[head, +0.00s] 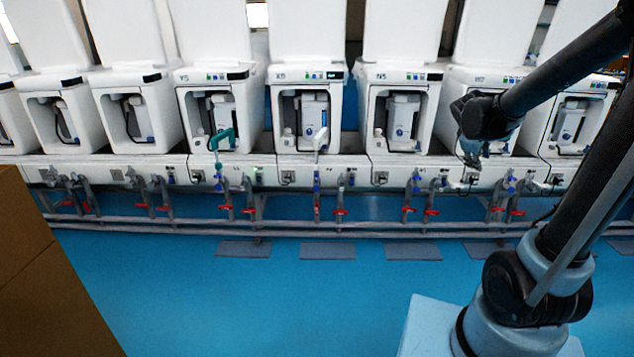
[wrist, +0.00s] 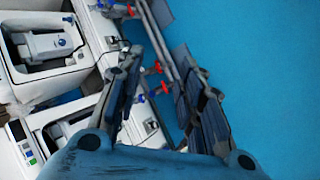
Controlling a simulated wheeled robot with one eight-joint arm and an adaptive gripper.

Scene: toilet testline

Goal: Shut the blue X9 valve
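In the head view, a white test unit (head: 308,76) in the middle carries a label that appears to read X9. Small blue valves show on the pipes below it, one blue valve (head: 317,184) left of another (head: 352,179); I cannot tell their handle positions. My gripper (head: 471,158) is well to the right, in front of a different unit. In the wrist view my gripper (wrist: 160,68) has its fingers spread with nothing held. Red handles (wrist: 163,88) and pipes show beyond and between the fingers. I cannot tell which unit they belong to.
Grey pipes (head: 290,229) with red handles (head: 340,212) run along the row's foot. A teal part (head: 222,138) stands out at the unit left of middle. A brown box (head: 50,275) is at front left.

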